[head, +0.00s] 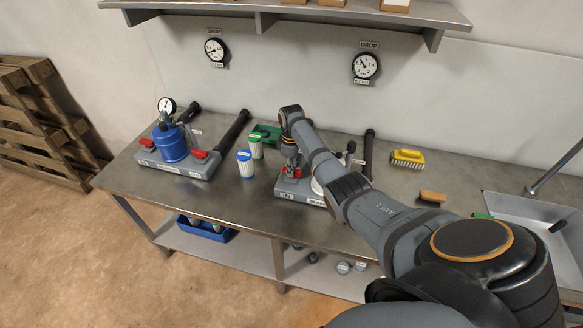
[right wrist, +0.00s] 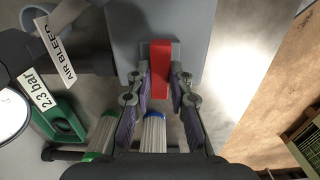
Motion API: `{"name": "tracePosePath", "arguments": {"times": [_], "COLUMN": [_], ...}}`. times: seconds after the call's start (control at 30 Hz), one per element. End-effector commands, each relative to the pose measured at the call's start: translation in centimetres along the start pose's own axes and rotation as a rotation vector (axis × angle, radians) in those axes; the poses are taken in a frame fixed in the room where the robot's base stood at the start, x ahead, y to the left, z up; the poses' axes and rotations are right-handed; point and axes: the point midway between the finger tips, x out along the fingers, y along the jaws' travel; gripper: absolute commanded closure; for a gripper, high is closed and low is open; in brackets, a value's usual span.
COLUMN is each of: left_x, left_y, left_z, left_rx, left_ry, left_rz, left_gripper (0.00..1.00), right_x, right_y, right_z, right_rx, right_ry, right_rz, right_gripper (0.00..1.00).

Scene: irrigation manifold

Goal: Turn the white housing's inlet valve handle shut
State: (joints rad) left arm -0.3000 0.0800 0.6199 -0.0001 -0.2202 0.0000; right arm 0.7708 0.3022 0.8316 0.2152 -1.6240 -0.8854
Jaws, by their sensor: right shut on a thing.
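The white housing (head: 317,187) stands on a grey base (head: 289,194) right of the middle of the bench, mostly hidden behind my right arm. A red valve handle (right wrist: 160,58) is on the left part of that base. My right gripper (head: 291,170) points down over it. In the right wrist view, the fingers of my right gripper (right wrist: 160,84) are shut on the red handle, one on each side. My left gripper is not in view.
A blue housing (head: 171,143) with two red handles stands on another base at the left. A white-and-blue cartridge (head: 246,164), a white-and-green cartridge (head: 256,147) and a green tray (head: 266,131) stand between the units. A yellow brush (head: 407,157) lies at the right, near a sink (head: 532,222).

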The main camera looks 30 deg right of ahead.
Motion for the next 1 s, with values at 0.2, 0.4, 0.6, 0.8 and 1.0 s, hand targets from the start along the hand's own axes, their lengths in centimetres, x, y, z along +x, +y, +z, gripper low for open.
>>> {"name": "tracePosePath", "arguments": {"times": [0.2,0.4,0.6,0.8,1.0], "left_x": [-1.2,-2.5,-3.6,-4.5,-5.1], "left_y": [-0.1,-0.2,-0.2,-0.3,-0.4], "left_z": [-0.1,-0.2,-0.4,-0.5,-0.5], "left_rx": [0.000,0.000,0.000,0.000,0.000], "left_ry": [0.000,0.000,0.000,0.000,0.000], "left_rz": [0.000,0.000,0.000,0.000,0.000], "left_gripper": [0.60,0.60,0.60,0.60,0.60], "right_x": [-0.3,-0.4,-0.3,-0.3,-0.2], "right_y": [0.0,0.0,0.0,0.0,0.0], "right_z": [0.0,0.0,0.0,0.0,0.0], "right_rx": [0.105,0.274,0.465,0.655,0.845], "right_ry": [0.000,0.000,-0.001,-0.001,-0.001], "right_rz": [-0.002,-0.002,-0.002,0.000,0.000], "right_gripper": [1.00,1.00,1.00,1.00,1.00]}}
